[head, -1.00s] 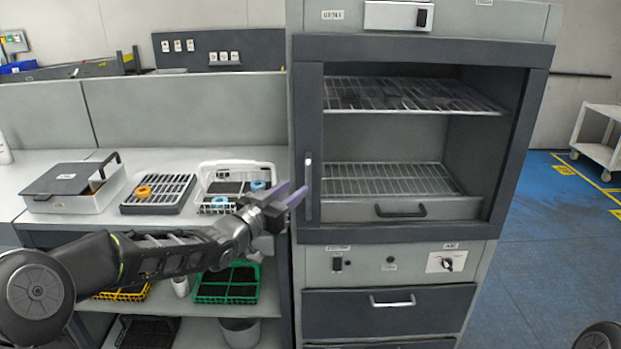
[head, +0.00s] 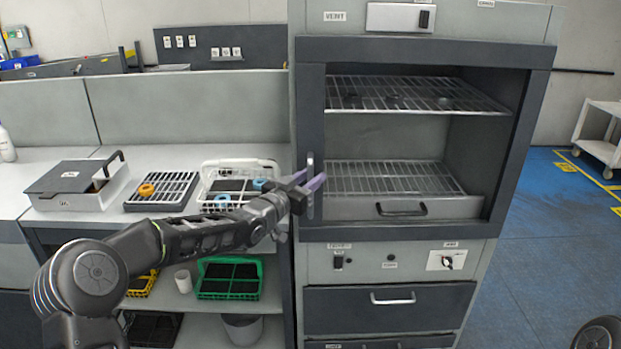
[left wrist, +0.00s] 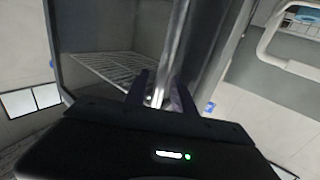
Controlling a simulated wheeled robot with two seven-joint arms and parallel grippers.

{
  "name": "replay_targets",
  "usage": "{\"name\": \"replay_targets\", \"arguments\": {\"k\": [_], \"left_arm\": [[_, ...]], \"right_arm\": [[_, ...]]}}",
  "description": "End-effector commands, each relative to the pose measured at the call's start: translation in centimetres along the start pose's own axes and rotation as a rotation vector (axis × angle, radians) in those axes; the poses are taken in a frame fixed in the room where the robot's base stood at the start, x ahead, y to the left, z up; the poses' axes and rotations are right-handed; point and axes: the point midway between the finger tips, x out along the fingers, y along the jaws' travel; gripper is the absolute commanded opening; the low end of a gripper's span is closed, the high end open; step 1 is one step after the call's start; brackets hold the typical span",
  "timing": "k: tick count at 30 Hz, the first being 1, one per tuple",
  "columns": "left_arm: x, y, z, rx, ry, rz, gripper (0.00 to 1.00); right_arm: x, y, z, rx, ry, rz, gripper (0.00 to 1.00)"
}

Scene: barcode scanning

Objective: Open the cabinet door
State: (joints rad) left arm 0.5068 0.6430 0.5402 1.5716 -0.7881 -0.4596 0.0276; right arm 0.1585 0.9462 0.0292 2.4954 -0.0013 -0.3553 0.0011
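The cabinet (head: 525,60) stands at the centre right of the head view. Its door (head: 420,234) has a dark frame around a see-through window and appears shut. The upright metal door handle (head: 311,164) is on the door's left side. My left gripper (head: 309,181) is at the handle's height, its fingers apart. In the left wrist view, the handle (left wrist: 172,55) runs down between the two fingers of my left gripper (left wrist: 160,88), with a gap showing beside it. My right gripper is out of view.
Left of the cabinet, a worktop holds a lidded metal box (head: 75,190), a slotted rack (head: 160,190) and a white wire basket (head: 212,168). A green crate (head: 228,296) sits on the shelf below.

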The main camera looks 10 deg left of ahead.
Motion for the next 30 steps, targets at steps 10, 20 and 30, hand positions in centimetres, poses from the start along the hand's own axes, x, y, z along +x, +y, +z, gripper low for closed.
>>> {"name": "replay_targets", "arguments": {"k": [10, 20, 30], "left_arm": [[-0.02, 0.00, -0.01, 0.000, 0.000, 0.000, 0.01], [-0.02, 0.00, -0.02, 0.000, 0.000, 0.000, 0.00], [-0.02, 0.00, -0.02, 0.000, 0.000, 0.000, 0.00]], "right_arm": [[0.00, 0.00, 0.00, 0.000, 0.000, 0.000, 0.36], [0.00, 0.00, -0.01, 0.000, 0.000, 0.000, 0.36], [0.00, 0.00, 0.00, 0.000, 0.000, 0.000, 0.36]]}}
